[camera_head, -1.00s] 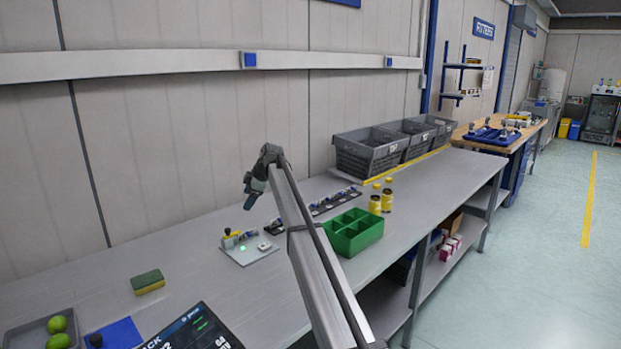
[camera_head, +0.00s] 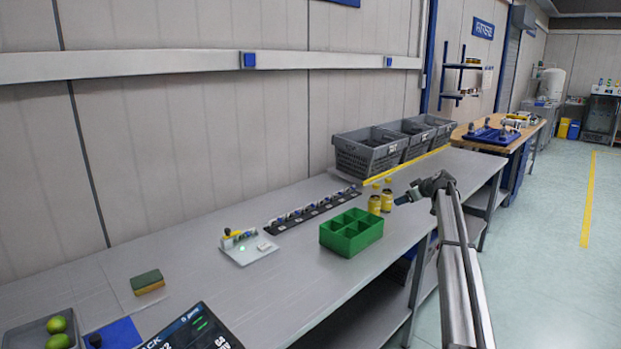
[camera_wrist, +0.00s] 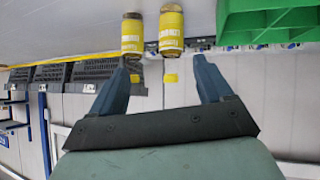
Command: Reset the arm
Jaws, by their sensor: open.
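My gripper (camera_head: 402,199) is at the front right of the grey workbench (camera_head: 200,289), beside two yellow-labelled jars (camera_head: 375,203). In the wrist view my gripper (camera_wrist: 158,72) shows two blue fingers spread wide with nothing held between them. One jar (camera_wrist: 171,30) appears beyond the fingers in that view, with the other jar (camera_wrist: 132,36) to its left. Whether the fingers touch either jar is not clear; they look apart. My arm rises from the lower right of the head view.
A green divided bin (camera_head: 350,238) stands left of the jars. A black strip of small parts (camera_head: 310,210) lies behind it. Grey crates (camera_head: 370,155) line the wall. A sponge (camera_head: 147,282) and a small board (camera_head: 248,250) are on the left, with clear bench between.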

